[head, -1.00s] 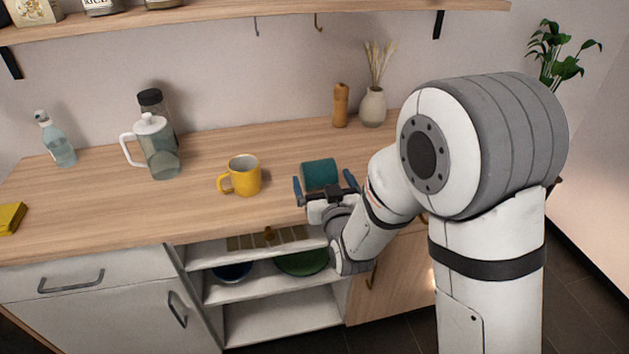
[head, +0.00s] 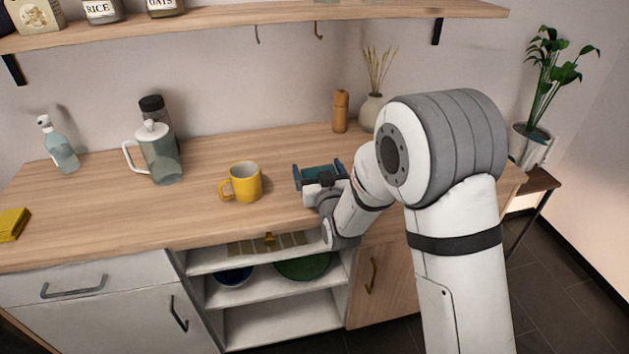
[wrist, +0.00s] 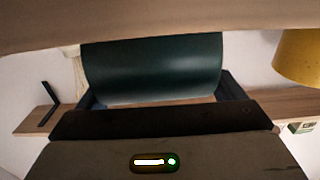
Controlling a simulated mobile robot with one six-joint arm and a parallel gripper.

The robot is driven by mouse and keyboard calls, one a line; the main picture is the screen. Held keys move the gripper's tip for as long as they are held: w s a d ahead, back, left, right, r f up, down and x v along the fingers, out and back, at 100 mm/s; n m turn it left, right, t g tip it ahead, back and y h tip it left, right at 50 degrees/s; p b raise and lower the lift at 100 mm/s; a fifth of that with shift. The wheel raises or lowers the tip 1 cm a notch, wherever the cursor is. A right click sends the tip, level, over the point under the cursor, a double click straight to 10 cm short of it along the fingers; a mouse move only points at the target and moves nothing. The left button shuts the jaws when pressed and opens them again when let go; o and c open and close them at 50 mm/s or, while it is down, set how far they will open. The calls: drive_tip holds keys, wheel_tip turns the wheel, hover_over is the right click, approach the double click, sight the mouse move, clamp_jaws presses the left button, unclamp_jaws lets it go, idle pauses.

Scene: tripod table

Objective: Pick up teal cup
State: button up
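The teal cup (head: 321,172) lies on its side on the wooden counter, mostly behind my gripper in the head view. It also shows large and dark in the wrist view (wrist: 152,68), its length running across the picture. My gripper (head: 319,172) is low at the counter, with one blue finger at each end of the cup. The fingers are spread wide and the cup fills most of the room between them. I see no clear grip on it, and the contact points are hidden.
A yellow mug (head: 241,183) stands just left of my gripper. A glass pitcher (head: 160,156) and a spray bottle (head: 60,148) stand further left. A wooden mill (head: 340,111) and a vase (head: 372,110) stand behind. Open shelves with bowls (head: 303,266) are below.

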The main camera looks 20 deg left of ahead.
drive_tip(key=c, duration=1)
wheel_tip(320, 180, up, 10)
drive_tip(key=shift+r, duration=0.1)
